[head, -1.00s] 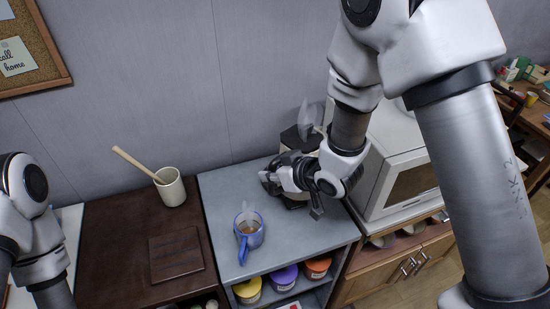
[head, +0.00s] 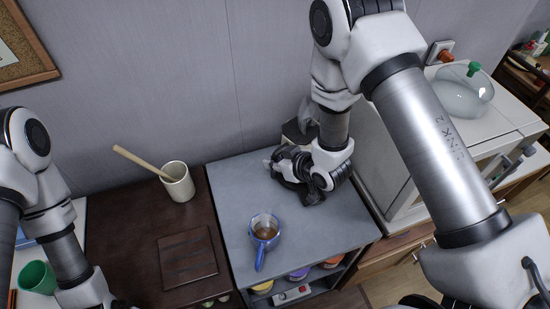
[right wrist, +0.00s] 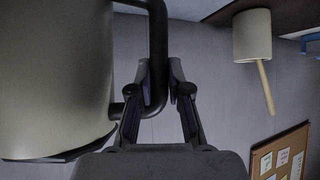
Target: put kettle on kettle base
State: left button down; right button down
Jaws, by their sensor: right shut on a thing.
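The kettle (right wrist: 55,75) has a cream body and a black handle (right wrist: 158,45); it fills the left of the right wrist view. My right gripper (right wrist: 168,88) is shut on this handle, with a finger on either side of it. In the head view my right gripper (head: 282,165) is over the back of the grey counter and hides most of the kettle. A small part of the kettle (head: 296,131) shows behind it. I cannot make out the kettle base, or whether the kettle touches anything beneath. My left gripper is outside the head view.
A cream crock (head: 178,185) with a wooden utensil and a dark board (head: 188,257) are on the brown counter. A white microwave (head: 400,190) borders the right side.

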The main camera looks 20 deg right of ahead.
jog(key=shift+s+r, duration=0.15)
jog(key=shift+s, duration=0.15)
jog(key=c, duration=1.1)
grip_release()
jog(key=shift+w+f, duration=0.1)
jog(key=shift+f, duration=0.2)
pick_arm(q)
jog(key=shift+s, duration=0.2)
pick_arm(e)
jog(key=shift+r, duration=0.1)
